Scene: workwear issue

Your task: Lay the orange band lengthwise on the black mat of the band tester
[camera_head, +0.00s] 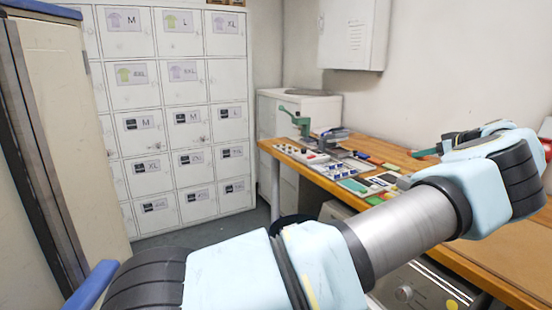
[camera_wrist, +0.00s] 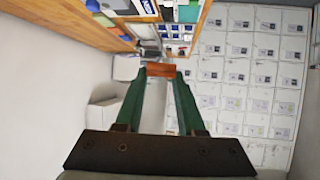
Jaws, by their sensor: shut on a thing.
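My gripper (camera_wrist: 160,72) is shut on the orange band (camera_wrist: 160,69), which shows as a short orange-red strip across its green fingertips in the wrist view. In the head view my gripper (camera_head: 428,152) is raised over the right part of the wooden table, fingers pointing left; the band cannot be made out there. A small dark flat patch (camera_head: 383,180) lies on the table below and left of the gripper. It may be the black mat of the band tester, but it is too small to tell. The band is held clear of the table.
The wooden table (camera_head: 485,247) runs along the right wall, with a green pad (camera_head: 353,186), several small parts and a green hand press (camera_head: 295,120) towards its far end. Labelled lockers (camera_head: 170,100) stand at the back. A wall cabinet (camera_head: 354,33) hangs above the table.

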